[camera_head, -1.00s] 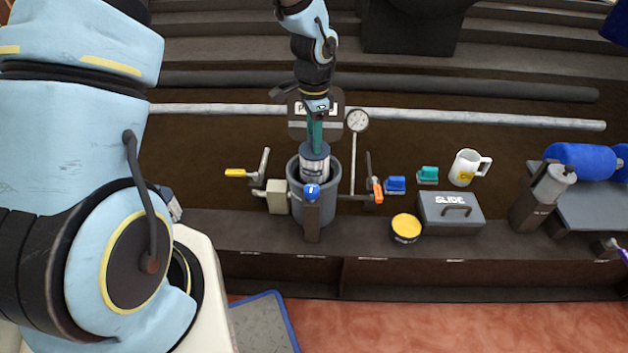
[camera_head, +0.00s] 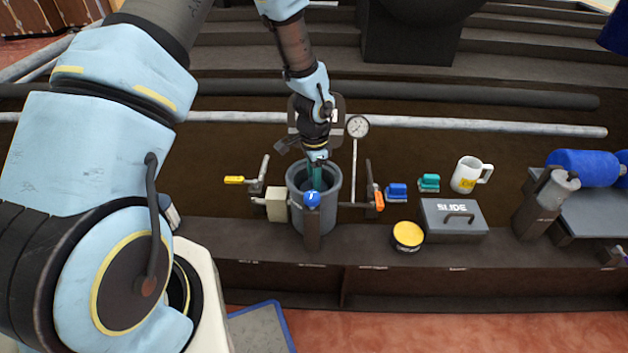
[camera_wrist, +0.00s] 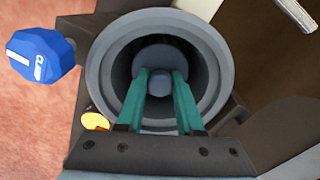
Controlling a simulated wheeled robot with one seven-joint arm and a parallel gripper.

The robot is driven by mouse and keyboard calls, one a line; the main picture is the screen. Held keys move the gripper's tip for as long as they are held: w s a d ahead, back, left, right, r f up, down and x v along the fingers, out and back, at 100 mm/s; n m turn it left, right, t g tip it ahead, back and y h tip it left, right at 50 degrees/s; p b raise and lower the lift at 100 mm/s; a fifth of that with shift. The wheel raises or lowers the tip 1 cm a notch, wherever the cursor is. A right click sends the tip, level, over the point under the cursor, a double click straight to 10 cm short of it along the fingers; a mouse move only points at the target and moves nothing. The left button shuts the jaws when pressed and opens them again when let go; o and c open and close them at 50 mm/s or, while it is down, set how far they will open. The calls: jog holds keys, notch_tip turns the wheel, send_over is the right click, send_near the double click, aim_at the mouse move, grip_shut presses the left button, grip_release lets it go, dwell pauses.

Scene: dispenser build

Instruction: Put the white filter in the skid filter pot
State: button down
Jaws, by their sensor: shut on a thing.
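The grey skid filter pot (camera_head: 331,205) stands upright on the dark skid ledge in the head view. It fills the middle of the wrist view as a round rim (camera_wrist: 215,42) around a dark bore. My gripper (camera_head: 316,178) points down into the pot, its teal fingers inside the mouth. In the wrist view my gripper (camera_wrist: 160,80) is shut on the grey knob on top of the filter (camera_wrist: 164,56). The filter sits down inside the bore, roughly centred. Its white body is hidden, and I cannot tell whether it touches the bottom.
A blue knob (camera_head: 312,199) stands at the pot's front. A yellow-handled valve (camera_head: 234,180) is left, an orange-handled one (camera_head: 379,200) right. A gauge (camera_head: 357,127) rises behind. A yellow-topped tin (camera_head: 408,235), a SLIDE box (camera_head: 453,217) and a white mug (camera_head: 468,175) stand farther right.

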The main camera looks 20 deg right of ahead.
jog(key=shift+f, duration=0.2)
jog(key=c, duration=0.5)
grip_release()
jog(key=shift+c, duration=0.2)
notch_tip(320, 180, up, 12)
jog(key=r+p, duration=0.1)
jog(key=p, duration=0.1)
jog(key=w+a+r+n, duration=0.1)
jog(key=a+r+n, duration=0.3)
jog(key=a, duration=0.4)
jog(key=w+a+r+n, duration=0.1)
jog(key=a+r+n, duration=0.3)
jog(key=a, duration=0.5)
jog(key=s+a+r+n, duration=0.2)
jog(key=s+a+n, duration=0.1)
jog(key=a, duration=0.3)
jog(key=s+a+r+n+t, duration=0.1)
jog(key=s+a+r+n, duration=0.2)
jog(key=a+n, duration=0.3)
jog(key=shift+a+n+t, duration=0.3)
jog(key=shift+a, duration=0.35)
